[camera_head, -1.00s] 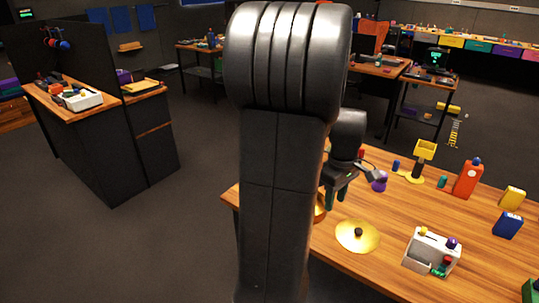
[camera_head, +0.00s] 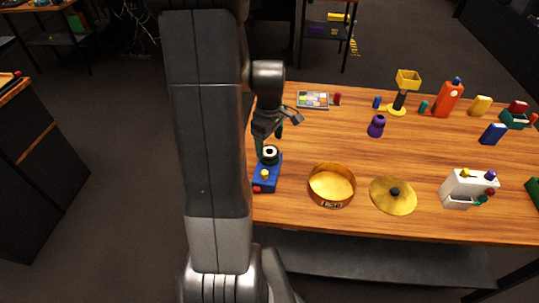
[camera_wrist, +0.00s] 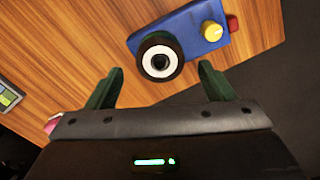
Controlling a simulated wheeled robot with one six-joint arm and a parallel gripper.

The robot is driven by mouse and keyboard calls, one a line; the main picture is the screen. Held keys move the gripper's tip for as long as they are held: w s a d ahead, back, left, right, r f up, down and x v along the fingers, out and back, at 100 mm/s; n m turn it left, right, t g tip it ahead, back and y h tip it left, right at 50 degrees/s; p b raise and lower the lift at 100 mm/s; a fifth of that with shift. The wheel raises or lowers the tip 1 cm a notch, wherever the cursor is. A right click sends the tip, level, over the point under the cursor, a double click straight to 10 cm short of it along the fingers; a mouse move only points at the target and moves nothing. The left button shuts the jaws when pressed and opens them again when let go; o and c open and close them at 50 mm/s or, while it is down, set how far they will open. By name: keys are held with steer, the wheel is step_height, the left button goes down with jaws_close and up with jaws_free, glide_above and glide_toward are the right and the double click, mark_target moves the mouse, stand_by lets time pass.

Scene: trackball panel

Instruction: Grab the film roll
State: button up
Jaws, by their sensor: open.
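A round dark piece with a white ring and black centre (camera_wrist: 160,48) stands on a blue panel (camera_wrist: 189,31) in the wrist view; it also shows in the head view (camera_head: 269,153). I cannot tell for sure whether it is the film roll. The panel has a yellow knob (camera_wrist: 211,31) and a red part (camera_wrist: 233,23). My gripper (camera_head: 279,136) is above this panel at the table's left end. In the wrist view its two dark green fingers are apart, with the round piece between and just beyond their tips. Nothing is held.
The wooden table (camera_head: 300,222) carries an orange bowl-like ring (camera_head: 332,201), a gold cymbal-like disc (camera_head: 393,208), a white box (camera_head: 466,186), a purple piece (camera_head: 376,127) and an orange bottle (camera_head: 449,98). A flat multicoloured tray (camera_head: 313,100) lies at the back left.

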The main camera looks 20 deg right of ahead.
mark_target(269, 149)
step_height(269, 149, down, 5)
steer(key=shift+w+a+r, duration=0.1)
steer(key=shift+w, duration=0.05)
steer(key=shift+c, duration=0.3)
steer(key=c, duration=1)
